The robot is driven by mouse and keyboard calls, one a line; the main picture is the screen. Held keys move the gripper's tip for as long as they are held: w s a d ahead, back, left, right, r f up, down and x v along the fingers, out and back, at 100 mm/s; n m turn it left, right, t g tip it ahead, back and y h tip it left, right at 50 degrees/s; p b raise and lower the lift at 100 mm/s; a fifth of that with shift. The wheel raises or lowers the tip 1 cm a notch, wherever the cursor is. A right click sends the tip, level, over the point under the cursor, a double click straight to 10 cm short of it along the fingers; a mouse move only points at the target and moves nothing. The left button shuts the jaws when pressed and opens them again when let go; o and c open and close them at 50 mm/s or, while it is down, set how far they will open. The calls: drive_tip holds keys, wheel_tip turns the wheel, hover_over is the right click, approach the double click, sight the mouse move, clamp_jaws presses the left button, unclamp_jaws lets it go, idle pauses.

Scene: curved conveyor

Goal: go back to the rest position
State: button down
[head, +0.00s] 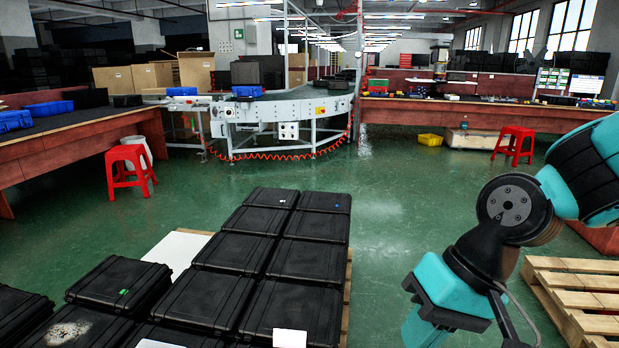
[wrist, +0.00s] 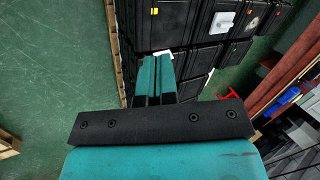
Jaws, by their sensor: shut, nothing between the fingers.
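My gripper shows in the wrist view (wrist: 155,76), its two teal fingers close together and holding nothing. Behind the fingers, in that view, is the stack of black cases (wrist: 182,28), with green floor to the left of it. In the head view my arm is at the right, bent down, with the teal and black wrist at the lower right. The fingertips are not clearly seen there. The black cases (head: 305,260) lie in rows left of the wrist, and I see a strip of floor between them and it.
A wooden pallet (head: 580,290) lies at the right, close to my arm. A curved conveyor (head: 290,108) stands at the back centre. Red stools (head: 130,168) (head: 514,143) stand by the brown workbenches (head: 85,140) on both sides. Green floor (head: 410,195) is clear in the middle.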

drive_tip(key=s+d+r+n+h, duration=0.1)
drive_tip(key=s+d+r+n, duration=0.1)
drive_tip(key=s+r+n, duration=0.4)
wheel_tip(320, 180, up, 16)
drive_tip(key=s+p, duration=0.1)
drive_tip(key=p, duration=1.6)
drive_tip(key=shift+s+a+f+m+t, duration=0.15)
drive_tip(key=shift+m+t, duration=0.15)
